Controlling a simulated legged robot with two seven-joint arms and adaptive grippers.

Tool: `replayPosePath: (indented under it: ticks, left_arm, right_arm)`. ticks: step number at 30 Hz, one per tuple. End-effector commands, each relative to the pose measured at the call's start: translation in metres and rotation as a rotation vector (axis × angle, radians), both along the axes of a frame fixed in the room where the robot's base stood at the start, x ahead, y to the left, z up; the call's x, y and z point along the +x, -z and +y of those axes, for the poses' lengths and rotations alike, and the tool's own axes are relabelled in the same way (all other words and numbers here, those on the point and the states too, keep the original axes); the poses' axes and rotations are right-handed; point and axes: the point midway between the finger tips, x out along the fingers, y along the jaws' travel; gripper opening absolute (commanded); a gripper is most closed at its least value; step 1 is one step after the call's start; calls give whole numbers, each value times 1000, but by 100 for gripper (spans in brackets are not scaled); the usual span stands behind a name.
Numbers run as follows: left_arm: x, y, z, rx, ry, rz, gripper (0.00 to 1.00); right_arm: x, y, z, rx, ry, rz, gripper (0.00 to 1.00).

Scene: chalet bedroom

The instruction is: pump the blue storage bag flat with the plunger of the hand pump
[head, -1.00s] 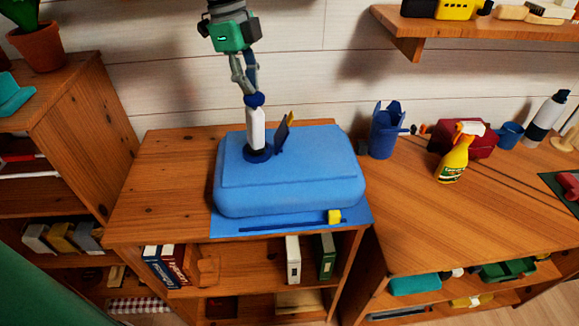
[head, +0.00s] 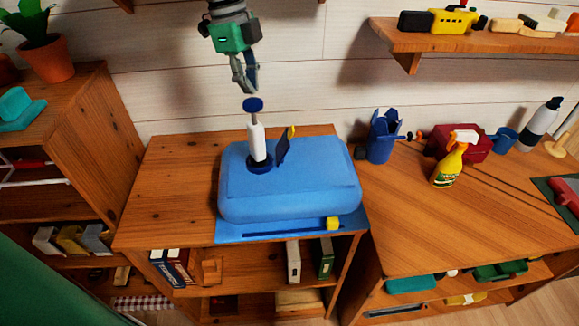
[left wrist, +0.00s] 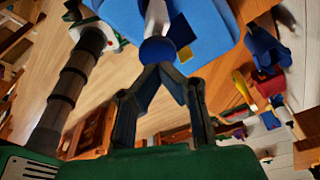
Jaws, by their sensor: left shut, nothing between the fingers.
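The blue storage bag (head: 310,190) lies puffed up on the wooden cabinet top, on a flat blue sheet. The hand pump stands upright on it, with a white barrel (head: 257,143) and a dark blue base. Its blue plunger knob (head: 253,104) is up, with a short rod showing above the barrel. My left gripper (head: 247,90) is shut and empty, just above the knob with a small gap. In the left wrist view the knob (left wrist: 158,50) lies just beyond the closed fingertips (left wrist: 160,67).
A dark blue flap (head: 283,150) stands beside the pump. A yellow slider (head: 333,223) sits at the bag's front edge. A blue cup (head: 384,138), a yellow spray bottle (head: 450,162) and a red box stand on the right-hand counter. The cabinet top left of the bag is clear.

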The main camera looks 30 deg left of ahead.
Motion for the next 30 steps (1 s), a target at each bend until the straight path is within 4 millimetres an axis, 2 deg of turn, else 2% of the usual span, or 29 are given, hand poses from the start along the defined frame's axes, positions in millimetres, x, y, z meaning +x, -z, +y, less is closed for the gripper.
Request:
replayPosePath:
  ticks: [16,30]
  left_arm:
    - [0,2,-2,2,1,0,0]
    - [-1,31,0,1,0,2,0]
  right_arm:
    - [0,1,0,0,0,0,40]
    - [0,11,0,0,0,0,40]
